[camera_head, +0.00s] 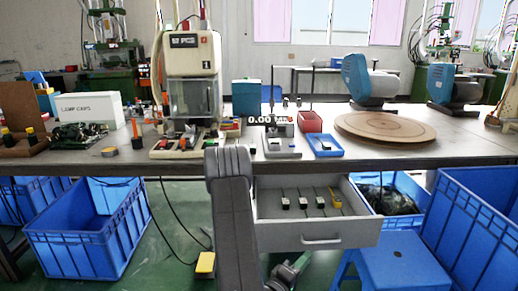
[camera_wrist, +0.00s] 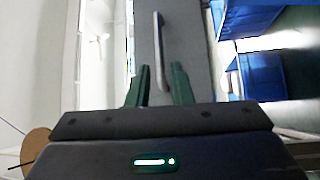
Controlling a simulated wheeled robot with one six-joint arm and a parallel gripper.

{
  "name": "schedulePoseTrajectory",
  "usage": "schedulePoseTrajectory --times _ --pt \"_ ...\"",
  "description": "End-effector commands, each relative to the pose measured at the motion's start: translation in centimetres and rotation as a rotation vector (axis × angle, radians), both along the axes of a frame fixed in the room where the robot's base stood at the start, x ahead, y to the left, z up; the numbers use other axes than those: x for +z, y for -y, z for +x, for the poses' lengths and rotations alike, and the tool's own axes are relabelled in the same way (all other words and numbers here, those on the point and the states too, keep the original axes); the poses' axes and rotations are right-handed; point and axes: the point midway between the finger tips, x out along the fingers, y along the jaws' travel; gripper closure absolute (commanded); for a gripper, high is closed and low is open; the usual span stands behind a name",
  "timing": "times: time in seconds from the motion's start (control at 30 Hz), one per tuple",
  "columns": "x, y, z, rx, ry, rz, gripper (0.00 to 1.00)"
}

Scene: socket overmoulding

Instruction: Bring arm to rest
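My gripper (camera_wrist: 160,70) shows two dark green fingers with a clear gap between them, so it is open and empty. In the head view my gripper (camera_head: 289,270) is low, partly behind my own arm and below the open drawer (camera_head: 345,230). The drawer hangs under the workbench and holds several small parts with leads, one of them yellow. In the wrist view the drawer's grey handle (camera_wrist: 158,50) lies ahead of the fingertips, apparently apart from them. My arm covers the drawer's left edge in the head view.
The workbench (camera_head: 400,152) carries a moulding machine (camera_head: 193,75), a white box (camera_head: 90,108), a round wooden board (camera_head: 382,126) and a blue tray (camera_head: 325,146). Blue crates stand at left (camera_head: 85,230) and right (camera_head: 470,220). A blue stool (camera_head: 400,262) stands close right of the drawer.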

Motion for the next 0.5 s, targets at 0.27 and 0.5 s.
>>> schedulePoseTrajectory --times 0.27,0.5 --pt "0.7 3.4 3.4 -0.005 0.006 0.0 0.8" --pt "1.1 5.6 5.9 -0.002 0.004 -0.001 0.8"
